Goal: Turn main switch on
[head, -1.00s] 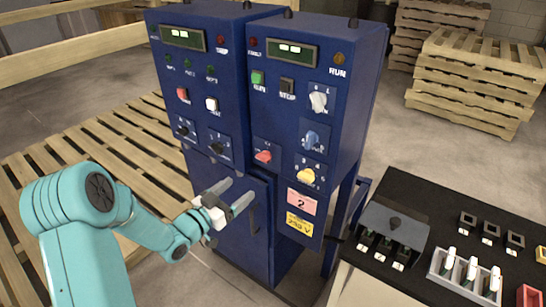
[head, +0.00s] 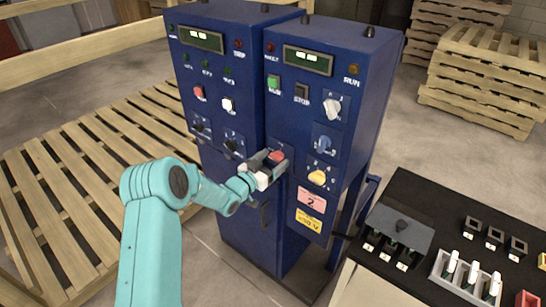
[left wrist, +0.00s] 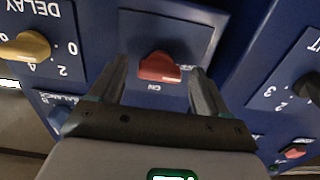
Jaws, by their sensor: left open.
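The main switch is a red knob (head: 277,157) on the front of the right blue cabinet (head: 335,100), low and near its left edge. In the left wrist view the red knob (left wrist: 159,67) sits on a blue plate with upside-down lettering, part of which reads "ON". My left gripper (head: 270,163) is at the knob in the head view. In the left wrist view its two open fingers (left wrist: 157,85) stand on either side of the knob, with visible gaps and nothing gripped. My right gripper is not in view.
A yellow knob (head: 317,178), a blue knob (head: 325,144) and a white knob (head: 332,108) are on the same cabinet. A black-topped bench (head: 440,215) with small parts stands at the right. Wooden pallets (head: 80,150) lie at the left.

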